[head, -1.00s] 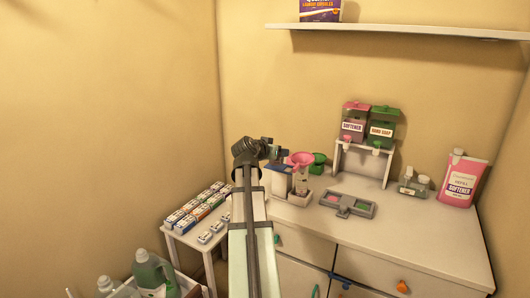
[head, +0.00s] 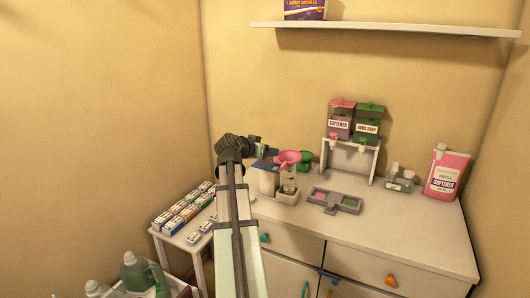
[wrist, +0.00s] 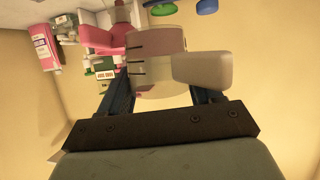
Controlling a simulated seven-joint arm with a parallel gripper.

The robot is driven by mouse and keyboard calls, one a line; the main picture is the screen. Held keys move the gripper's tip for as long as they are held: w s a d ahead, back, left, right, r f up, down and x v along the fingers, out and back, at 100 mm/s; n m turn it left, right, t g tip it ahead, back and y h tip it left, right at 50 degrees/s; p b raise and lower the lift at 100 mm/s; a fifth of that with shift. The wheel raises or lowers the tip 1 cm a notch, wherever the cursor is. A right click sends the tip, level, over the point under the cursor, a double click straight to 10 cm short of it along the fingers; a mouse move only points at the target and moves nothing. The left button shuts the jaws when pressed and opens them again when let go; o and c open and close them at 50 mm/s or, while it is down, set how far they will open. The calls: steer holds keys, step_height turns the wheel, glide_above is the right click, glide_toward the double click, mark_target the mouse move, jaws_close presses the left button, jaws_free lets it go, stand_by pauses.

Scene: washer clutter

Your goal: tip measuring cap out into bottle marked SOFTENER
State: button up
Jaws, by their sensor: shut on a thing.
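My gripper (head: 268,152) is at the counter's left end, just left of a pink funnel (head: 289,157). In the wrist view its fingers (wrist: 155,95) are shut on the measuring cap (wrist: 155,60), a translucent cup with dark tick marks and a pale tab. The cap's contents are hard to tell. The funnel sits over a small clear bottle (head: 289,180) in a white holder; the bottle's label is too small to read. A pink dispenser marked SOFTENER (head: 341,115) and a pink jug marked SOFTENER (head: 446,172) stand further right.
A green funnel (head: 305,158) is close behind the pink one. A green HAND SOAP dispenser (head: 368,122) shares the white stand. A grey two-part tray (head: 335,200) lies in front. Small bottles (head: 400,180) stand near the jug. The counter's front right is clear.

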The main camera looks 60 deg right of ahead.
steer(key=shift+s+d+r+m+t+y, duration=0.15)
steer(key=shift+r+y, duration=0.05)
steer(key=shift+r, duration=0.35)
steer(key=shift+s+d+r+m+t+y, duration=0.1)
steer(key=shift+s+d+r+t+y, duration=0.1)
steer(key=shift+r, duration=0.3)
steer(key=shift+s+d+r+m+t+y, duration=0.1)
steer(key=shift+r+m+t+y, duration=0.1)
steer(key=shift+r, duration=0.35)
steer(key=shift+s+d+m+t+y, duration=0.75)
steer(key=shift+s+d+t+y, duration=0.5)
steer(key=shift+s+d+y, duration=0.55)
steer(key=shift+d+r+t+y, duration=0.1)
steer(key=shift+r+t+y, duration=0.2)
steer(key=shift+t+y, duration=0.35)
steer(key=shift+s+f+m+t+y, duration=0.1)
steer(key=shift+f+m+t+y, duration=0.15)
steer(key=shift+f+m+y, duration=0.15)
steer(key=shift+s+d+m+t+y, duration=0.2)
steer(key=shift+m+t+y, duration=0.2)
steer(key=shift+t+y, duration=0.4)
steer(key=shift+d+f+y, duration=0.1)
steer(key=shift+f+y, duration=0.05)
steer(key=shift+y, duration=0.1)
steer(key=shift+s+d+f+m+t+y, duration=0.15)
steer(key=shift+s+f+m+t+y, duration=0.15)
steer(key=shift+t+y, duration=0.3)
